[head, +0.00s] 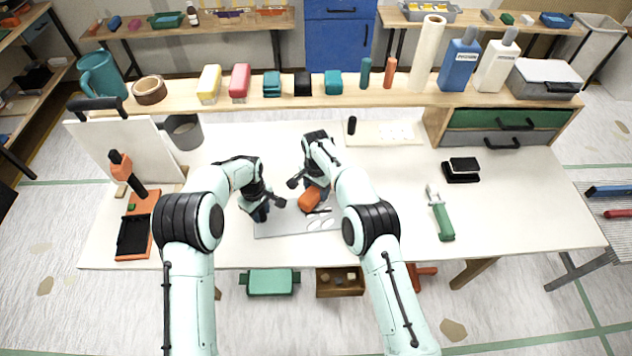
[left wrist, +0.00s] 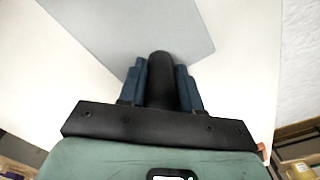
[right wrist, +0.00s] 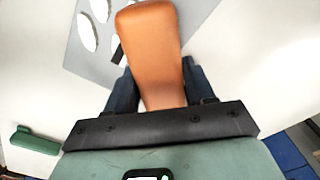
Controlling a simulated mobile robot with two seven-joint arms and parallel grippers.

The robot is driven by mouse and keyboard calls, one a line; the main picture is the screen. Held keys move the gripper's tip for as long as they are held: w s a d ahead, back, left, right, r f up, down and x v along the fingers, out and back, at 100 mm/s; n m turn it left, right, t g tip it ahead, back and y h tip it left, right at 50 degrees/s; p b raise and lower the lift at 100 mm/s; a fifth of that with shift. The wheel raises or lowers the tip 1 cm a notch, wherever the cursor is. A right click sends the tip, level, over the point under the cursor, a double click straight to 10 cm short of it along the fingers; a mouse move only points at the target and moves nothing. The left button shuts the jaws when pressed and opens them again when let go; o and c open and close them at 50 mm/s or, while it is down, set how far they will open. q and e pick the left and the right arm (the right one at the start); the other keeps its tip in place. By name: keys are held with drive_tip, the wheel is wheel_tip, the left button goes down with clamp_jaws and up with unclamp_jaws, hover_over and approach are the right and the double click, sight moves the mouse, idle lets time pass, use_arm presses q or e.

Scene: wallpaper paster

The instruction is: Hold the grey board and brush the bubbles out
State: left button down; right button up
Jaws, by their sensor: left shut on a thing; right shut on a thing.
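The grey board (head: 290,229) lies flat on the white table (head: 520,215), with several white oval bubbles (head: 320,224) near its right end. My left gripper (head: 261,211) is at the board's left part. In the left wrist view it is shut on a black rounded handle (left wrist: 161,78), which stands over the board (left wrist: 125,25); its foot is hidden. My right gripper (head: 311,192) is shut on an orange brush (head: 310,201) over the board's back right part, beside the bubbles. The right wrist view shows the orange handle (right wrist: 148,45) and the bubbles (right wrist: 87,32); whether the brush touches is unclear.
A green-handled tool (head: 441,220) and a black block (head: 461,170) lie to the right. An orange-and-black tray (head: 133,236) stands on the left, near a white panel (head: 112,145). A raised shelf (head: 300,97) with bottles and rolls runs behind. The table's right front is clear.

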drive_tip(key=s, duration=0.7)
drive_tip(key=s+d, duration=0.1)
drive_tip(key=s, duration=0.2)
drive_tip(key=shift+s, duration=0.4)
drive_tip(key=shift+w+a, duration=0.2)
drive_tip(key=shift+w, duration=1.85)
drive_tip(key=shift+w+a, duration=0.15)
drive_tip(key=shift+w, duration=1.85)
drive_tip(key=shift+w+a, duration=0.2)
drive_tip(key=shift+w, duration=1.85)
drive_tip(key=shift+s, duration=0.85)
drive_tip(key=s, duration=0.6)
drive_tip(key=s+d, duration=0.1)
drive_tip(key=s, duration=0.3)
drive_tip(key=shift+s+r, duration=0.3)
wheel_tip(320, 180, up, 8)
drive_tip(key=shift+f, duration=0.25)
